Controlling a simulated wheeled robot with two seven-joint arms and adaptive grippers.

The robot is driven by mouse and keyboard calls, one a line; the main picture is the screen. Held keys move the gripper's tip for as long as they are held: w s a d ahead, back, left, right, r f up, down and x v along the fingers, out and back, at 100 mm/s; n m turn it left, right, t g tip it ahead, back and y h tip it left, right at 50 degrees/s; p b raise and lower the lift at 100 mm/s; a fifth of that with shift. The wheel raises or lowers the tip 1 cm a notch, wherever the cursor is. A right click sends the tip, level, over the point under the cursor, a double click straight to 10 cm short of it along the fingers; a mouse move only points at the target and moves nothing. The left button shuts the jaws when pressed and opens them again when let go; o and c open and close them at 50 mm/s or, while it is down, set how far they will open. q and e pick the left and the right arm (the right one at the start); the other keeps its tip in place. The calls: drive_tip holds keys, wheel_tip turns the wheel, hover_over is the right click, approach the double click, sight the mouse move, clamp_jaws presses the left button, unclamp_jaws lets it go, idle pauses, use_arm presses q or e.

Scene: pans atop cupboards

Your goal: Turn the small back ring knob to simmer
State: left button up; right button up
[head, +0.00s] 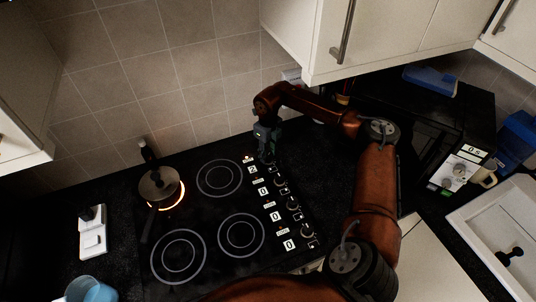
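The black hob (205,215) has a column of knobs along its right side, with white number displays beside them. The farthest display (252,170) appears to read 2, and the others appear to read 0. My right gripper (266,150) points down at the farthest knob, at the back of the column, and largely hides it. Contact and finger opening cannot be made out. A lidded pan (159,184) sits on the back left ring, which glows orange (181,198) around its base. My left gripper is not in view.
Wall cupboards (390,35) hang over the back right, close above my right arm. A black microwave (440,130) stands right of the hob, with a white sink (500,225) nearer. A blue cup (90,290) and a wall-type switch (93,232) are at left.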

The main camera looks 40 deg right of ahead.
sight(268, 155)
drive_tip(key=shift+o, duration=1.3)
drive_tip(key=shift+f, duration=0.1)
wheel_tip(268, 155, up, 12)
